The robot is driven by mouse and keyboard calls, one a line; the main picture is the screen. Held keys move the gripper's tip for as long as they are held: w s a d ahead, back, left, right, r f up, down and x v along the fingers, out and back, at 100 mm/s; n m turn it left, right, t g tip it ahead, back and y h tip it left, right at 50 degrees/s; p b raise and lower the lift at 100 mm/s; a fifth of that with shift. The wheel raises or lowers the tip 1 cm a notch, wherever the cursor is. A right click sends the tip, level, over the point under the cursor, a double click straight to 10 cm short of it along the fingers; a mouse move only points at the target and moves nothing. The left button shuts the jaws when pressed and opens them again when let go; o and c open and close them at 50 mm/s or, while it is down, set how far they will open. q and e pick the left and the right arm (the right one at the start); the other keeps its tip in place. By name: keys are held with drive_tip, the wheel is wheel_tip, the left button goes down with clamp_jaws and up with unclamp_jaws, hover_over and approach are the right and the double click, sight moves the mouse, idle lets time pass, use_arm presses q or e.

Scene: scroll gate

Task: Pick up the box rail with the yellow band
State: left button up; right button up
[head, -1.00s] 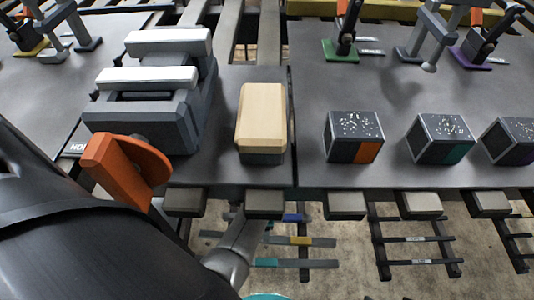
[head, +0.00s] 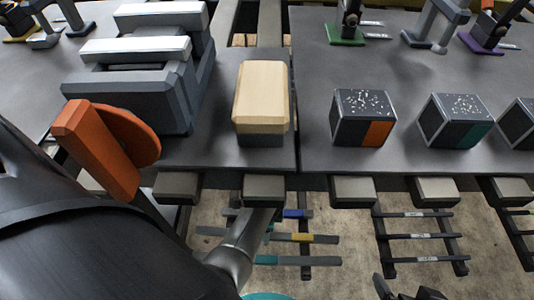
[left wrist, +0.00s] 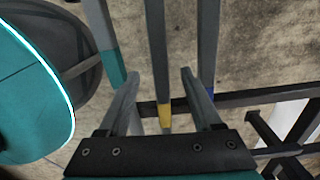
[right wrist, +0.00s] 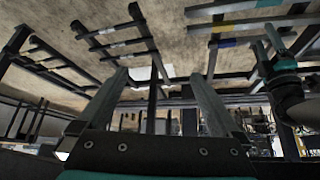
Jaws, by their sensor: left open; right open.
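The box rail with the yellow band (head: 272,235) lies across a dark rack below the counter, between a blue-banded rail (head: 293,213) and a teal-banded rail (head: 300,261). In the left wrist view its yellow band (left wrist: 165,114) appears between the fingers of my left gripper (left wrist: 158,75), which is open and empty. I cannot tell how far the fingers are from the rail. In the head view the left fingers are hidden. My right gripper (right wrist: 160,75) is open and empty; its tip only just enters the head view at the bottom (head: 408,293).
A counter (head: 300,150) above the rack holds a cream-topped block (head: 262,95), a grey fixture with white bars (head: 140,95) and dark speckled cubes (head: 362,118). Another dark rack (head: 422,237) stands to the right. Bare floor (head: 345,250) shows between the racks.

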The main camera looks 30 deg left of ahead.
sight(275, 236)
use_arm(q)
drive_tip(key=shift+f+b, duration=0.45)
drive_tip(key=shift+f, duration=0.35)
drive_tip(key=shift+f+b, duration=0.45)
drive_tip(key=shift+f, duration=0.1)
drive_tip(key=shift+f+b, duration=0.4)
drive_tip(key=shift+f, duration=0.15)
drive_tip(key=shift+f+b, duration=0.35)
drive_tip(key=shift+f, duration=0.1)
use_arm(e)
drive_tip(key=w+a+t+y, duration=0.3)
drive_tip(key=w+a+t, duration=0.1)
drive_tip(key=a+t, duration=0.2)
drive_tip(key=shift+a+r, duration=0.45)
use_arm(q)
drive_tip(key=shift+c, duration=0.3)
clamp_jaws()
